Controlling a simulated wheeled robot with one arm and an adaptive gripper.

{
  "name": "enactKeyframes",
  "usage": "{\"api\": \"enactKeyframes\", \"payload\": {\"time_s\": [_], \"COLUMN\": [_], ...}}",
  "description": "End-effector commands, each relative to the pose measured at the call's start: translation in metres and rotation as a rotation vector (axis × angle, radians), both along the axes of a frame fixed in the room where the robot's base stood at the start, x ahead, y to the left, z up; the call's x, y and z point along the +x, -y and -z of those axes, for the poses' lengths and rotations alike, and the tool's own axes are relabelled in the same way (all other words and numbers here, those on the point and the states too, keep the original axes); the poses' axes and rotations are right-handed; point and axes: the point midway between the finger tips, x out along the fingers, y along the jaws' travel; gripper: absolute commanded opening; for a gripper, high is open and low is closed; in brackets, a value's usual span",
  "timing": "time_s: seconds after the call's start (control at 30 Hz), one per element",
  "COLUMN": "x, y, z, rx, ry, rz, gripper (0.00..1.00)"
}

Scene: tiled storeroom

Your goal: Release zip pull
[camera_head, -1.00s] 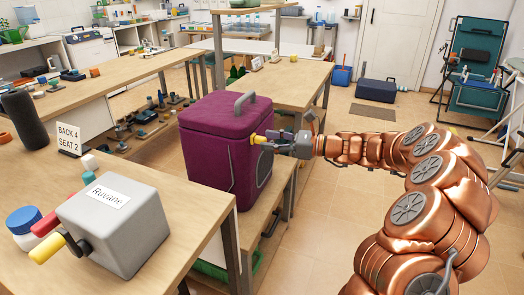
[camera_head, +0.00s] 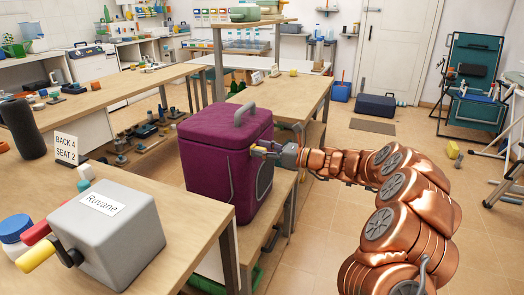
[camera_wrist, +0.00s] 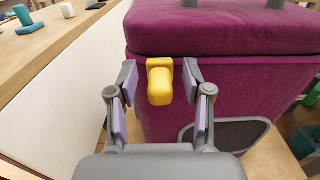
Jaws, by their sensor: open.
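A yellow zip pull (camera_wrist: 159,83) sits on the front of the purple cooler bag (camera_head: 224,165), just below its lid seam. The pull also shows small in the head view (camera_head: 257,150), partly hidden by the gripper. My gripper (camera_wrist: 160,90) is open, with one finger on each side of the pull and a visible gap on both sides. In the head view my gripper (camera_head: 270,150) reaches the bag from the right. The bag stands upright on a low wooden shelf, with its lid down and a grey handle on top.
A grey box labelled Ruvane (camera_head: 108,230) with a yellow-tipped handle stands on the near left table. A sign (camera_head: 66,148) reads "BACK 4 SEAT 2". A wooden table (camera_head: 290,98) is behind the bag. Tiled floor on the right is mostly free.

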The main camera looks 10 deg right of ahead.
Motion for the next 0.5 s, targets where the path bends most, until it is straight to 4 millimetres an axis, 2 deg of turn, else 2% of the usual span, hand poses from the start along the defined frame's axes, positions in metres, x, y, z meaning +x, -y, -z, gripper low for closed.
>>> {"api": "enactKeyframes", "payload": {"time_s": [0.27, 0.5], "x": [0.0008, 0.0006], "y": [-0.0014, -0.0014], "z": [-0.0001, -0.0001], "rx": [0.0, 0.0], "ry": [0.0, 0.0], "rz": [0.0, -0.001], "gripper": [0.5, 0.26]}}
